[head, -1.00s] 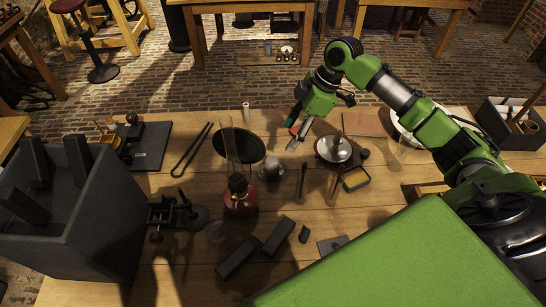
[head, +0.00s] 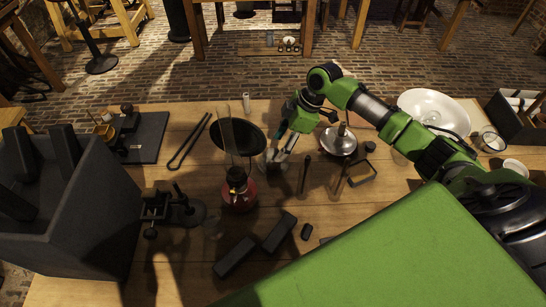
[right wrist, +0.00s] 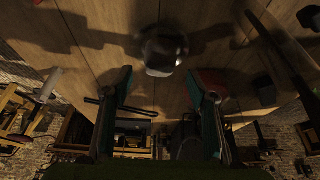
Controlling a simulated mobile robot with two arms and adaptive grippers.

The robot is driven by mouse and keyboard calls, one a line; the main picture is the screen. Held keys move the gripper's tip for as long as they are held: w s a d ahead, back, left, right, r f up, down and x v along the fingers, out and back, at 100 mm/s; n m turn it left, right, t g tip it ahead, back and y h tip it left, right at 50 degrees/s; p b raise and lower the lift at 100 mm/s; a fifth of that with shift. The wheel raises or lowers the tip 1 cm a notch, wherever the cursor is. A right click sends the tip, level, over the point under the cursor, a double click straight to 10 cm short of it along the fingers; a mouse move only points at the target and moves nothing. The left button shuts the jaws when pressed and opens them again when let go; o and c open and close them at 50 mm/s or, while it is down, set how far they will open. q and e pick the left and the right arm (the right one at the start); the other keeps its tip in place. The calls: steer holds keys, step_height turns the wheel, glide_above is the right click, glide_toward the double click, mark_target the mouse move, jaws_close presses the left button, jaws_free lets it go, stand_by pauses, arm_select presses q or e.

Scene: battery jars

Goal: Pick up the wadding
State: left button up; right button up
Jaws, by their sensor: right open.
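I cannot tell for certain which thing is the wadding. A small grey cup-like piece (head: 268,163) stands on the table right of the red-based lamp, partly hidden by my right gripper (head: 280,155). A grey, pale-topped piece (right wrist: 163,52), probably the same one, shows in the right wrist view beyond the fingertips. My right gripper (right wrist: 160,85) is open, with nothing between its fingers. A white upright cylinder (head: 246,103) stands near the table's far edge. My left gripper is not in view.
The red-based lamp (head: 238,190) and black disc (head: 232,135) stand left of the right gripper. A metal-domed piece (head: 340,141) is to its right, and a white bowl (head: 433,110) farther right. Dark blocks (head: 279,232) lie nearer. A grey box (head: 85,225) is at left.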

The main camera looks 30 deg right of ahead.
mark_target(274, 153)
steer(key=shift+w+a+f+p, duration=0.15)
steer(key=shift+a+f+p, duration=0.2)
steer(key=shift+f, duration=0.25)
steer(key=p+x, duration=0.1)
steer(key=x, duration=0.2)
steer(key=shift+a+f, duration=0.15)
steer(key=shift+f, duration=0.05)
steer(key=shift+w+f, duration=0.1)
steer(key=shift+f, duration=0.25)
steer(key=c, duration=1)
steer(key=shift+r, duration=0.1)
